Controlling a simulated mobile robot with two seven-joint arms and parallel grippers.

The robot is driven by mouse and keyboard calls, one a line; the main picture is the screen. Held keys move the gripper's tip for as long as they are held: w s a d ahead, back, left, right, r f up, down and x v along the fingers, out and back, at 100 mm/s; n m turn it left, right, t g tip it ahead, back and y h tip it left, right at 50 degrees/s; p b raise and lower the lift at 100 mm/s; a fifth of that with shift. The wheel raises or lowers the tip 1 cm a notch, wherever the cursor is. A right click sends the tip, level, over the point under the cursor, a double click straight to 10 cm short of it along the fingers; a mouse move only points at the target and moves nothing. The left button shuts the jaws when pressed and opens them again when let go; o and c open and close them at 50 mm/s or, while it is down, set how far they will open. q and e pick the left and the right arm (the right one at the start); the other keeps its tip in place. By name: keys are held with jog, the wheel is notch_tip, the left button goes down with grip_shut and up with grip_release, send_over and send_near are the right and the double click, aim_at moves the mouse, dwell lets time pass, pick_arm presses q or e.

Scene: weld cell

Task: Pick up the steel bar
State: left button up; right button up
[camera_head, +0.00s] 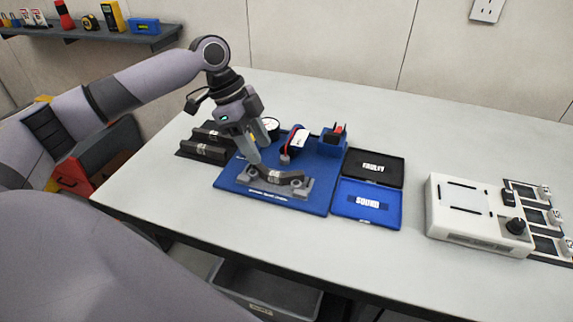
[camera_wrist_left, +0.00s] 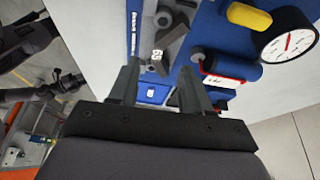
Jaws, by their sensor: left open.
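A dark steel bar (camera_head: 292,178) with a pale label near its middle lies across a grey fixture (camera_head: 252,187) on the blue board. In the left wrist view the bar (camera_wrist_left: 171,36) is ahead of the fingers, with its label facing the camera. My left gripper (camera_head: 257,153) is open and points down just above the bar and fixture, at the label end. Its two fingers (camera_wrist_left: 158,83) show apart in the left wrist view, with nothing held between them. The far part of the bar's seating is partly hidden by the fingers. My right gripper is not in view.
The blue board (camera_head: 229,182) also carries a dial gauge (camera_head: 271,124) and a blue-and-red tool (camera_head: 298,139). A dark rack (camera_head: 188,153) with similar bars is at left. Black FAULTY (camera_head: 391,181) and blue SOUND (camera_head: 349,209) trays and a white device (camera_head: 450,224) are right.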

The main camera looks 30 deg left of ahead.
aim_at(274, 173)
pick_arm(q)
jog(key=shift+d+p+x, duration=0.15)
jog(key=shift+d+x, duration=0.05)
jog(key=shift+x, duration=1.55)
jog(key=shift+d+p+x, duration=0.15)
jog(key=shift+d+x, duration=0.05)
jog(key=shift+x, duration=1.55)
jog(key=shift+s+r, duration=0.1)
jog(key=shift+r, duration=0.05)
grip_shut()
